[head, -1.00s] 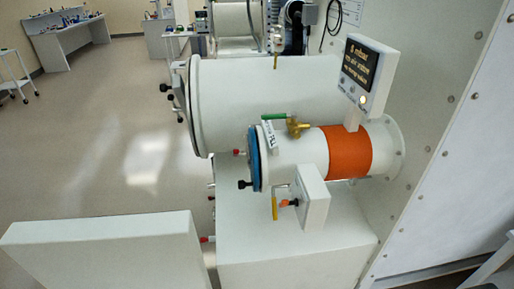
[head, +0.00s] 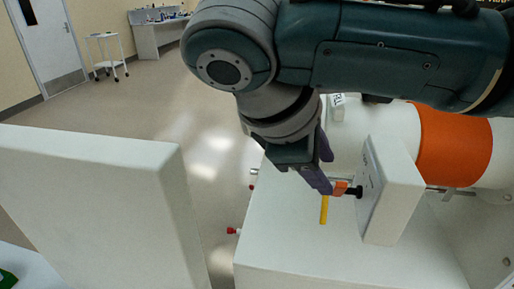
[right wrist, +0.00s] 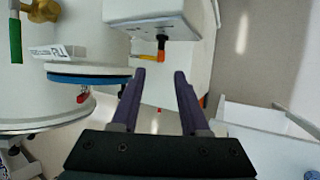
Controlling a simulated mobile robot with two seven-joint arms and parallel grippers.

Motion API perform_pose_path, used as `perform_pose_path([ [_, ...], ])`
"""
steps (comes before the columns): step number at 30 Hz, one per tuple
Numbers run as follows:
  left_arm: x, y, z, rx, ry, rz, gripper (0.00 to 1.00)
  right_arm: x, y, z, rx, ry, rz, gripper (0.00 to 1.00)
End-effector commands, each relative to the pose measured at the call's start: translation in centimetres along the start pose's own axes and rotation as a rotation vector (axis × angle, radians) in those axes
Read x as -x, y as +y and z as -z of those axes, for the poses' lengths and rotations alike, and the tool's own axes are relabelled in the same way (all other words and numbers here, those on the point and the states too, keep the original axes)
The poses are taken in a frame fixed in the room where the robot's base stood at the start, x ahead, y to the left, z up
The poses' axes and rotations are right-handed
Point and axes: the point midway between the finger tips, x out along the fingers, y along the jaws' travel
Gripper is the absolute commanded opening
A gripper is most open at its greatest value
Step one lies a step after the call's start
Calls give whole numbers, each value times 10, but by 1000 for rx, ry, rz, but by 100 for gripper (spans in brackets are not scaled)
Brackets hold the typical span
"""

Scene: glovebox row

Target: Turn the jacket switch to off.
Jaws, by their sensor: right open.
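A small orange knob (head: 340,188) on a black stem sticks out of the face of a white switch box (head: 398,190), beside the tube with the orange jacket (head: 455,145). In the right wrist view the knob (right wrist: 161,55) is just ahead of the fingertips, in line with the gap between them. My right gripper (head: 325,172) is open, its purple fingers (right wrist: 160,73) spread and apparently empty. In the head view the fingertips are close to the knob; I cannot tell whether they touch it. My left gripper is not in view.
A yellow lever handle (head: 324,210) hangs next to the knob. A white block-like panel (head: 90,190) stands at the left. The blue-rimmed tube door (right wrist: 90,78) and green-handled valve (right wrist: 15,40) are left in the wrist view. The floor between is clear.

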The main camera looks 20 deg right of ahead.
Motion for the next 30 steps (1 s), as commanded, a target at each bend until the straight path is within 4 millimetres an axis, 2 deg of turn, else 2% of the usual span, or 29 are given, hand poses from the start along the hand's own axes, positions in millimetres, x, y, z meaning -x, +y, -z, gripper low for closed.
perform_pose_path([
  [1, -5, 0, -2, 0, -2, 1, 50, -12, -1, 0, -2, -4, 1, 45],
  [6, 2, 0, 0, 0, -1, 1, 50, -44, 0, -1, -1, -5, 0, 45],
  [12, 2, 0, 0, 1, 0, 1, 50, -70, -1, 0, 0, 0, 0, 45],
  [23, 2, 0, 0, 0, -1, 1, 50, -77, -1, 0, 0, 3, 0, 45],
  [30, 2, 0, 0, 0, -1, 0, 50, -77, -1, 1, 0, 3, 0, 19],
])
